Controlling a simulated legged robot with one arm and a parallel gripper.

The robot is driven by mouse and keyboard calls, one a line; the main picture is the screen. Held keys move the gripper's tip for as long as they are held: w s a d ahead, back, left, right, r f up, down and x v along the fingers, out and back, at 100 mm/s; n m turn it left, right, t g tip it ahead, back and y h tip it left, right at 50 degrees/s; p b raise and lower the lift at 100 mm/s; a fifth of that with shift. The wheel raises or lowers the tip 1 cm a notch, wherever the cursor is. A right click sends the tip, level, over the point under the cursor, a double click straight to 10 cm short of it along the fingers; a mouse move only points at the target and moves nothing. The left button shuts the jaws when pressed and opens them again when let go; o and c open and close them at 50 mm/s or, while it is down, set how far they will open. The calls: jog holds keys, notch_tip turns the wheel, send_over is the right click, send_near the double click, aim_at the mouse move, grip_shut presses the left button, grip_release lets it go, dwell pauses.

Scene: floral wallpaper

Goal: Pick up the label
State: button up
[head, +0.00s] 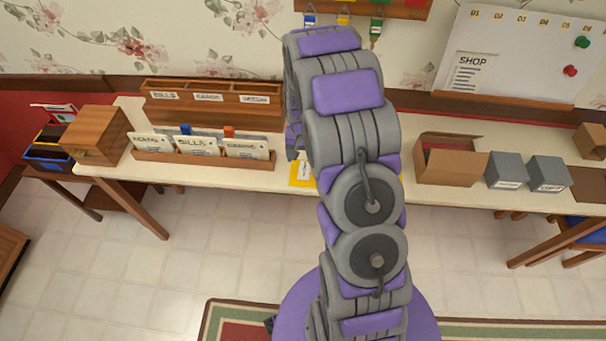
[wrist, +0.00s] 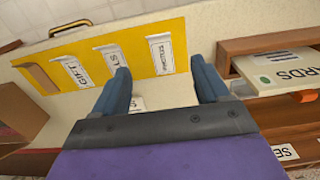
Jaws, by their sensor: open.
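A yellow board (wrist: 85,75) lies on the table with three white labels on it. One label reads GIFT (wrist: 75,71), the middle one is partly hidden and ends in LS (wrist: 109,60), and one reads PHOTOS (wrist: 161,53). My gripper (wrist: 160,68) is open and empty, its two blue fingers spread over the board's near edge. The PHOTOS label shows between and beyond the fingertips. A small white piece with dark marks (wrist: 137,102) lies between the fingers, mostly hidden by the gripper. In the head view my arm hides most of the board (head: 300,184).
A wooden rack (head: 205,158) of cards stands left of the board, close to the right finger in the wrist view. A wooden sorter (head: 212,112) stands behind it. An open cardboard box (head: 455,168) and two grey boxes (head: 507,171) (head: 548,174) stand at right.

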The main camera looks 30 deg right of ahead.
send_over(303, 178)
jog(key=f, duration=0.6)
jog(key=shift+s+d+b, duration=0.15)
jog(key=shift+d+b, duration=0.05)
jog(key=shift+b, duration=0.15)
jog(key=shift+a+f+b, duration=0.15)
jog(key=shift+f+b, duration=0.15)
jog(key=shift+f, duration=1.05)
jog(key=shift+a+f+b, duration=0.1)
jog(key=shift+f+b, duration=0.2)
jog(key=shift+f, duration=1)
jog(key=shift+d, duration=0.1)
jog(key=c, duration=1.1)
jog(key=shift+r, duration=0.2)
